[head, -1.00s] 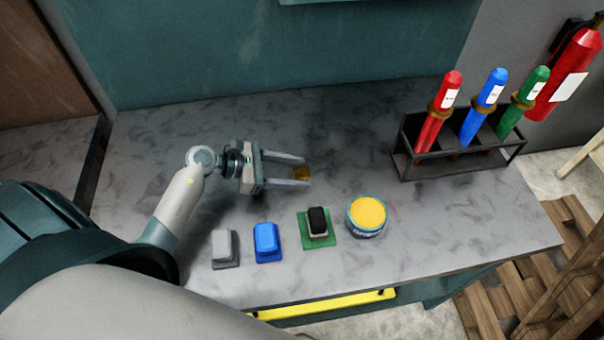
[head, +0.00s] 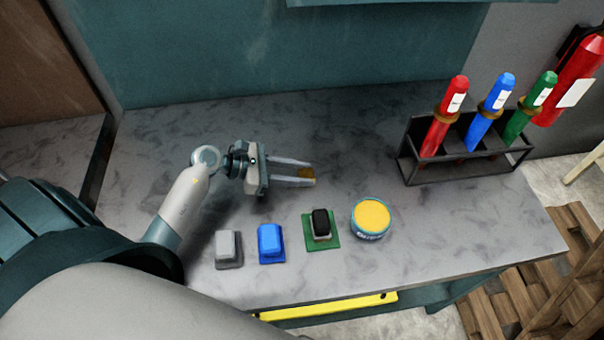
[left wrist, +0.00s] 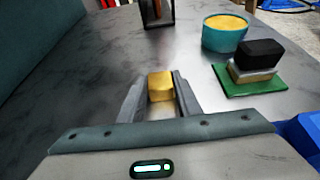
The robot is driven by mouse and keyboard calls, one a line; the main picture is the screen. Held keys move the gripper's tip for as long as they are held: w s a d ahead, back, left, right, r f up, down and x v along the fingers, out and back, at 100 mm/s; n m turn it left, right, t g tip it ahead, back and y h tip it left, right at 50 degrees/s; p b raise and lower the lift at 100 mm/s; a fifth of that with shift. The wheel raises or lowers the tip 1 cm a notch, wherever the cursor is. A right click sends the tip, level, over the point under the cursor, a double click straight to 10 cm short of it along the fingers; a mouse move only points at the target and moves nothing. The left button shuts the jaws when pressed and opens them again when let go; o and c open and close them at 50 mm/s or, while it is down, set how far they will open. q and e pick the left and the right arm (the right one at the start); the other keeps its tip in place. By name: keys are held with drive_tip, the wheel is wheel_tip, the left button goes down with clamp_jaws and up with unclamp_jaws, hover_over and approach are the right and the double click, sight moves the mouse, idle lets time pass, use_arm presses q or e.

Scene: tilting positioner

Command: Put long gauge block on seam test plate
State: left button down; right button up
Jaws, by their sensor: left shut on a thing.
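A small brass-yellow block (head: 306,174), which I take for the long gauge block, sits between the fingertips of my left gripper (head: 305,174). The gripper is shut on it, low over the back-middle of the bench. In the left wrist view the block (left wrist: 160,86) shows between both fingers; I cannot tell if it touches the bench. A green plate (head: 332,243), perhaps the seam test plate, lies at the front and carries a pale metal piece with a black block (head: 320,222) on top. The plate also shows at right in the left wrist view (left wrist: 265,88). My right gripper is out of view.
A grey block (head: 228,246) and a blue block (head: 270,242) stand left of the green plate. A round tub with a yellow top (head: 370,217) stands right of it. A dark rack (head: 470,165) holds red, blue and green cylinders. The bench (head: 350,125) is clear behind the blocks.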

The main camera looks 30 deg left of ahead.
sight(299, 174)
use_arm(q)
drive_tip(key=shift+r+p, duration=0.4)
drive_tip(key=shift+r, duration=0.4)
wheel_tip(299, 174, up, 3)
drive_tip(key=shift+f+p, duration=0.15)
drive_tip(key=shift+p, duration=0.65)
drive_tip(key=s+d+r+p, duration=0.2)
drive_tip(key=d+r+p, duration=0.4)
drive_tip(key=d, duration=0.5)
drive_tip(key=shift+d+r+p, duration=0.25)
drive_tip(key=shift+r+p, duration=0.1)
drive_tip(key=shift+p, duration=0.3)
drive_tip(key=shift+s, duration=0.1)
